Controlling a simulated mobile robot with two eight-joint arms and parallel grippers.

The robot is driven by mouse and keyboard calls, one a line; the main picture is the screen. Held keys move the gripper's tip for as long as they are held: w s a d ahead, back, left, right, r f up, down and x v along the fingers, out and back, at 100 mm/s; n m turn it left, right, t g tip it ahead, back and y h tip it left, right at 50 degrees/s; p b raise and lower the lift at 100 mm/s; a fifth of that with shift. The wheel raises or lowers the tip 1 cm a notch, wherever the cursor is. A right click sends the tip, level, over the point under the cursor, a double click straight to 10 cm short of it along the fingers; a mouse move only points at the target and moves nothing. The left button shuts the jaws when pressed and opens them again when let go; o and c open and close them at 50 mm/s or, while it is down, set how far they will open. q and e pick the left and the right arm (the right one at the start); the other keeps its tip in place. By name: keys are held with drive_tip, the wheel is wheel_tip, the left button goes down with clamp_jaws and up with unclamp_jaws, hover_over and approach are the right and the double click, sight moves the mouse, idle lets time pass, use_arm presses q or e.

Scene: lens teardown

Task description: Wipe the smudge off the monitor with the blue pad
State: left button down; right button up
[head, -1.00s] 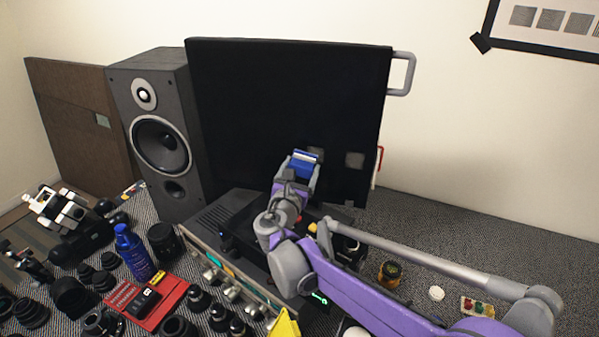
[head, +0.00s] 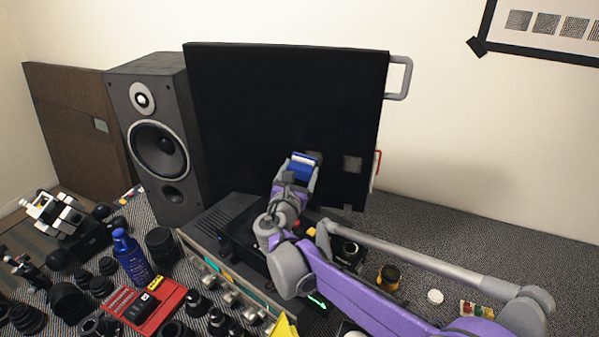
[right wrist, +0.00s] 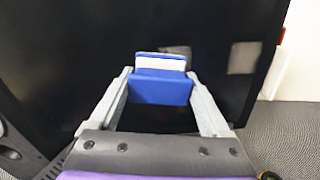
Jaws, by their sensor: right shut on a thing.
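The black monitor (head: 270,110) stands upright at the back. Two greyish square patches show on its lower right: one clear patch (head: 352,164), and a fainter one (right wrist: 180,50) partly hidden behind the pad in the right wrist view. I cannot tell which is the smudge. My right gripper (head: 301,176) is shut on the blue pad (right wrist: 160,88), which has a white layer, in front of the lower screen. The pad is close to the screen, left of the clear patch; contact is unclear. My left gripper is not in view.
A dark speaker (head: 160,140) stands left of the monitor. An amplifier-like unit (head: 215,255) lies in front of the monitor. A blue bottle (head: 131,258), a red tray (head: 165,311) and several lenses crowd the left. The table is clearer at right, around a small amber jar (head: 389,277).

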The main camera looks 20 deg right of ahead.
drive_tip(key=shift+w+d, duration=0.45)
drive_tip(key=shift+w, duration=0.1)
